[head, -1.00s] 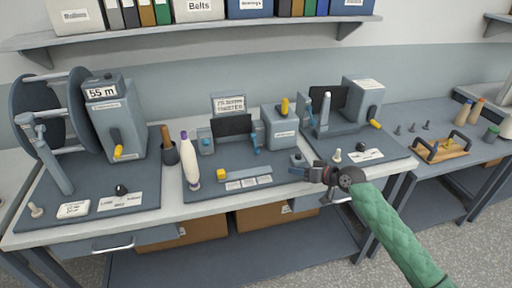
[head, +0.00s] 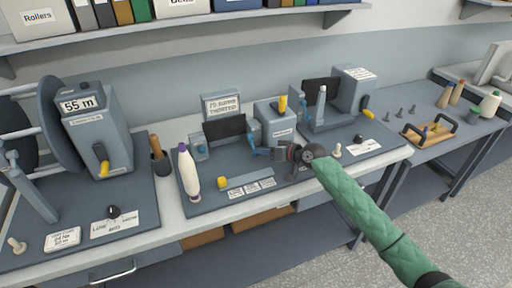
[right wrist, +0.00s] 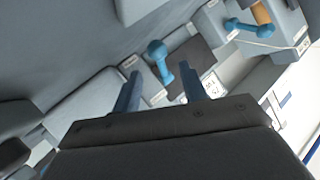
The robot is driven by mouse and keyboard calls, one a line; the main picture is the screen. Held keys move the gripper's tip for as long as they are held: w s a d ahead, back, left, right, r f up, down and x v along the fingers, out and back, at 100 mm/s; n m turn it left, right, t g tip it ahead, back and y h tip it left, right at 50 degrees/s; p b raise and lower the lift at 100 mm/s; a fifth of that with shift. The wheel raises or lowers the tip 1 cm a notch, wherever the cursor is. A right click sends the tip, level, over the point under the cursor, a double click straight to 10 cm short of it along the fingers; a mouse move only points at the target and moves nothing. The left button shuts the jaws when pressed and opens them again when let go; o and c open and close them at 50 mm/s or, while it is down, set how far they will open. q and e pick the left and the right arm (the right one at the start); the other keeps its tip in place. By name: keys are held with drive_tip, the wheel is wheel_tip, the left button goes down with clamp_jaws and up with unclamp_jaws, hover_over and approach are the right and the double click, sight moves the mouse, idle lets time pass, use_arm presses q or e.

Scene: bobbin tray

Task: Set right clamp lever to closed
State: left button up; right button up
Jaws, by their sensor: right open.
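The right clamp lever (head: 253,132) is blue and stands raised on the right side of the middle bench unit, beside a dark panel. I cannot tell any contact. My left gripper is not in view.
A grey box with a yellow handle (head: 283,104) stands right behind the right lever. A white and purple bobbin (head: 188,174) stands at the unit's left edge. Another machine (head: 352,88) stands to the right.

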sight(253, 147)
drive_tip(key=p+x, duration=0.1)
drive_tip(key=x, duration=0.3)
drive_tip(key=shift+r, duration=0.1)
drive_tip(key=shift+w+a+f+p, duration=0.15)
drive_tip(key=shift+a+f+p, duration=0.05)
drive_tip(key=shift+a+p, duration=0.1)
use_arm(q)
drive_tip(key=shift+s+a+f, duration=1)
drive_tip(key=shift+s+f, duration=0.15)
use_arm(e)
drive_tip(key=shift+f, duration=0.1)
drive_tip(key=shift+w, duration=0.1)
drive_tip(key=shift+c, duration=0.2)
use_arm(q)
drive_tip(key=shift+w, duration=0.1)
use_arm(e)
clamp_jaws()
